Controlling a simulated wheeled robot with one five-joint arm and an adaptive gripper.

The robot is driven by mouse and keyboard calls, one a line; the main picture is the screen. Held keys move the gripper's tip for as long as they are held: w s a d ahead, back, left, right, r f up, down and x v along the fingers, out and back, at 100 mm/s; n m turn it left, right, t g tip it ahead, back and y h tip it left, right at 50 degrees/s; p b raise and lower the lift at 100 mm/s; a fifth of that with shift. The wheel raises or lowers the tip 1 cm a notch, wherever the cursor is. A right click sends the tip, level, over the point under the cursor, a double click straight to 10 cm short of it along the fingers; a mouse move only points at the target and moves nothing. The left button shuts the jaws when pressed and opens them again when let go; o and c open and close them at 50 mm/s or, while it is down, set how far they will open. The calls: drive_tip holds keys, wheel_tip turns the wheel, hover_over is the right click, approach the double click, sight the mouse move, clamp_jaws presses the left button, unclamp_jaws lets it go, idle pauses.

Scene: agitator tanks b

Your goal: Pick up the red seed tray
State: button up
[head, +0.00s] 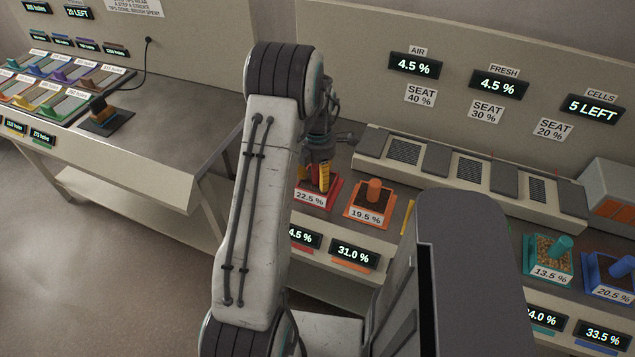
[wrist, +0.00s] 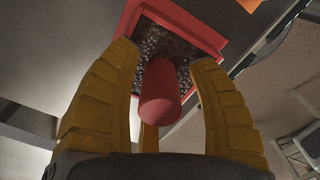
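The red seed tray (head: 335,190) sits on the bench at the left end of the row in the head view, with a 22.5 % label on its front. My gripper (head: 317,184) is down over it, and its yellow fingers hide much of the tray. In the wrist view the tray (wrist: 190,18) holds dark grains and has a round red handle (wrist: 161,95). My gripper (wrist: 163,57) has its yellow fingers around this handle, with gaps visible on both sides. It is open, and the tray appears to rest on the bench.
An orange tray (head: 372,204) stands close to the right of the red one. A teal tray (head: 548,257) and a blue tray (head: 608,276) are farther right. A seat rack (head: 465,170) with vents runs behind. A side table (head: 180,110) with coloured packets is at left.

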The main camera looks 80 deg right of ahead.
clamp_jaws()
idle(0.3)
drive_tip(key=shift+r, duration=0.1)
